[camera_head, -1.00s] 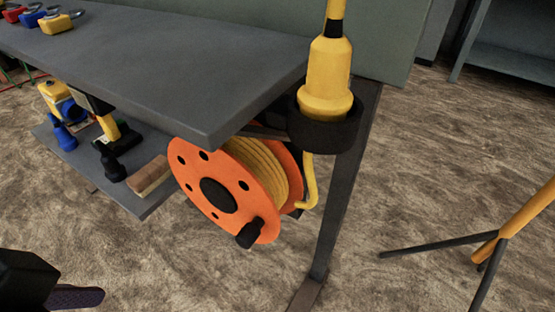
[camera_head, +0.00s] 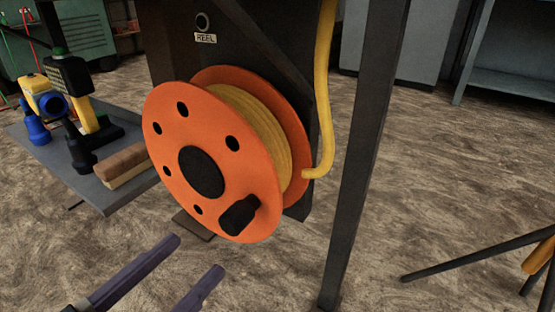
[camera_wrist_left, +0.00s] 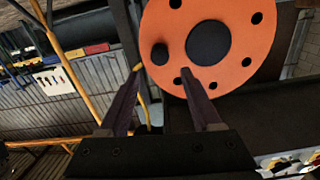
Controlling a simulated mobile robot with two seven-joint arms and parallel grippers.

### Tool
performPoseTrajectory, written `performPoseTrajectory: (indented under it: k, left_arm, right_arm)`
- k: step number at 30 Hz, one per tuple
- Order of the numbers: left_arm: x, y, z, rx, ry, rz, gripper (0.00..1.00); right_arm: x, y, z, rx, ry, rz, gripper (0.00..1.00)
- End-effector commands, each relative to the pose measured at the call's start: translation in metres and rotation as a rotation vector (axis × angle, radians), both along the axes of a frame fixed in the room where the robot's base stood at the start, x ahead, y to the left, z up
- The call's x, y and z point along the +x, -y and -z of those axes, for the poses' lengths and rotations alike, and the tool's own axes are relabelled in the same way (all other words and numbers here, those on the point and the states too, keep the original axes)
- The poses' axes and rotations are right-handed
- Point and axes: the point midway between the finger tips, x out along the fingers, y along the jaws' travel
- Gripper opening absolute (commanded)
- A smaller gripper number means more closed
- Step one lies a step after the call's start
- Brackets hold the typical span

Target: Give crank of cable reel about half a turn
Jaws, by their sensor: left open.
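The cable reel (camera_head: 172,122) has an orange flange with a black hub and yellow cable (camera_head: 262,125) wound behind it. Its crank is a black knob (camera_head: 240,215) at the lower right of the flange in the head view. My left gripper (camera_head: 197,255) is open and empty, below and left of the knob in that picture. In the left wrist view the knob (camera_wrist_left: 159,53) shows just beyond and between the open fingertips of the left gripper (camera_wrist_left: 161,70), beside the black hub (camera_wrist_left: 209,43). I see no clear contact. My right gripper is not in view.
A dark post (camera_head: 362,160) stands right of the reel. A low shelf (camera_head: 105,195) at left holds a brush (camera_head: 122,165) and a yellow-black drill (camera_head: 85,110). Tripod legs (camera_head: 480,255) stand at lower right. Floor in front of the reel is open.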

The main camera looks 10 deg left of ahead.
Motion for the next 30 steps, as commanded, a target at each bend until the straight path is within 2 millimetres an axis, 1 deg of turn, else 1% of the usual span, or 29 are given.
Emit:
performPoseTrajectory:
  k: [2, 5, 12, 16, 21, 29, 30]
  left_arm:
    - [0.005, 0.001, 0.0, -0.003, 0.011, 0.0, 0.65]
    - [0.019, 0.007, 0.001, -0.006, 0.015, -0.001, 0.65]
    - [0.063, 0.022, 0.002, -0.006, 0.015, -0.001, 0.65]
    - [0.08, 0.029, 0.001, -0.004, 0.013, -0.001, 0.65]
    - [0.091, 0.033, 0.0, -0.003, 0.009, 0.0, 0.65]
    - [0.092, 0.033, -0.001, -0.003, 0.009, 0.0, 0.65]
    - [0.092, 0.033, -0.001, -0.003, 0.009, 0.0, 0.6]
  right_arm:
    - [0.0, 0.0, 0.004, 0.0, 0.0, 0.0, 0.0]
    - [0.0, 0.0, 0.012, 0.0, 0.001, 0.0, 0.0]
    - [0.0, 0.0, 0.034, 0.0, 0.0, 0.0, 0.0]
    - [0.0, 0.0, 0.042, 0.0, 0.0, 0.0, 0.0]
    - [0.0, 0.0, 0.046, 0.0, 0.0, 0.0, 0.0]
    - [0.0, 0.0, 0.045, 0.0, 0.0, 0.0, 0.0]
    - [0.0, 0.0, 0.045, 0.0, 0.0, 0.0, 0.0]
